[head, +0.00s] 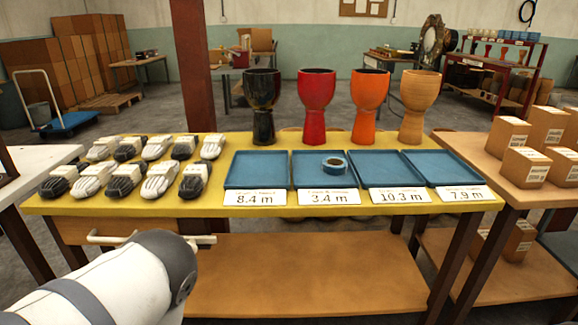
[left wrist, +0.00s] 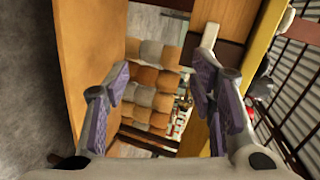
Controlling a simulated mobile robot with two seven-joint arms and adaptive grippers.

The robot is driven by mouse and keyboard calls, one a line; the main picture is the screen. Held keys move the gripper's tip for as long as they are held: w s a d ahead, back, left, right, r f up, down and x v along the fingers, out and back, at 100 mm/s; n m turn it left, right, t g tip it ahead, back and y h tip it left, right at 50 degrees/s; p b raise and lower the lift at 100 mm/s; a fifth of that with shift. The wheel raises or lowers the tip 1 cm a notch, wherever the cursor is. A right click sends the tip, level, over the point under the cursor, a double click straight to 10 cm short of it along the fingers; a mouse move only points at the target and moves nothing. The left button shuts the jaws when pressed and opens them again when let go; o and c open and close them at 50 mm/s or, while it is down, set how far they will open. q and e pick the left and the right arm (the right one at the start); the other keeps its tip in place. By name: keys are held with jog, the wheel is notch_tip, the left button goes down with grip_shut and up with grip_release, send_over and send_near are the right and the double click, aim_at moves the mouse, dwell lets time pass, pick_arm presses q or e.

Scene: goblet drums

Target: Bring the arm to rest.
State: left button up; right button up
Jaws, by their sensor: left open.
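My left arm (head: 135,280) reaches in from the lower left of the head view, in front of the yellow table (head: 225,208). Its gripper is hidden there. In the left wrist view my left gripper (left wrist: 167,88) is open, with purple-padded fingers apart and nothing between them. A pale handle (left wrist: 210,38) shows near its right finger, in front of a wooden panel. In the head view a pale drawer handle (head: 105,239) is just behind my arm, under the table's front edge. I cannot tell whether the gripper touches it. My right gripper is not in view.
Black (head: 262,100), red (head: 317,100), orange (head: 370,100) and tan (head: 416,100) goblet drums stand behind blue trays with length cards. A tape roll (head: 335,165) lies in the second tray. Several pale and dark hand-sized objects (head: 160,180) lie left. Boxes (head: 525,167) stand right.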

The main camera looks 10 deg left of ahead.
pick_arm(q)
jog(key=s+d+f+n+g+h+p, duration=0.1)
jog(key=s+d+n+g+p, duration=0.2)
jog(key=s, duration=0.5)
jog(key=s+d+f+n+g, duration=0.1)
jog(key=s+n+g, duration=0.25)
jog(key=s, duration=0.35)
jog(key=s+d+f+n+g+h+p, duration=0.1)
jog(key=s+d+n+g+p, duration=0.15)
jog(key=s+g, duration=0.4)
jog(key=s+d+r+n+g+h, duration=0.1)
jog(key=s+d+r+n+g, duration=0.1)
jog(key=s, duration=0.6)
jog(key=s+d+r+n+g+h+p, duration=0.1)
jog(key=s+d+r+n+g, duration=0.1)
jog(key=s, duration=0.6)
jog(key=shift+s+d+r, duration=0.35)
jog(key=shift+d+r, duration=0.35)
jog(key=shift+r, duration=0.1)
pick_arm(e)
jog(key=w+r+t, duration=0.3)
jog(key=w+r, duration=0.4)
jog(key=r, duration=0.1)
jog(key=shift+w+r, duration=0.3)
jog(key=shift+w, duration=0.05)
pick_arm(q)
jog(key=shift+w, duration=0.1)
